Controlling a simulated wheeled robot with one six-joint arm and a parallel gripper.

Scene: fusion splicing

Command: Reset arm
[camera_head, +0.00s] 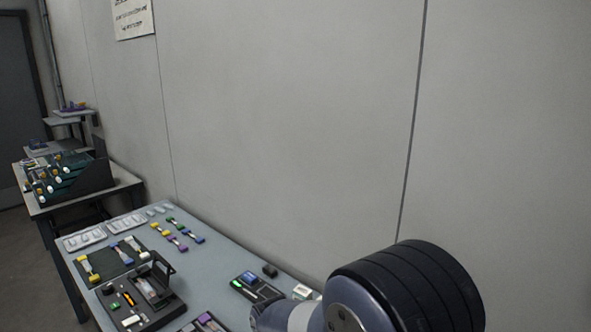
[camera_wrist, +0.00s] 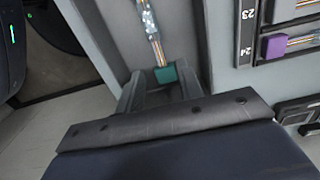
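My arm (camera_head: 405,295) fills the bottom right of the head view, in front of the grey wall. Its gripper is out of that picture. In the wrist view my gripper (camera_wrist: 162,90) shows as two grey-green finger shapes beyond a dark bar with bolts. A teal-green connector (camera_wrist: 165,74) with a clear, coloured-strand cable (camera_wrist: 150,22) appears between or just beyond the fingers. I cannot tell whether the fingers touch it.
The blue-grey table (camera_head: 205,262) holds a splicing device (camera_head: 140,295), white trays (camera_head: 84,239) and several coloured connectors. A dark rack (camera_head: 75,182) stands on a farther table. The wrist view shows a panel labelled 23 and 24 (camera_wrist: 246,30) beside a purple connector (camera_wrist: 273,47).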

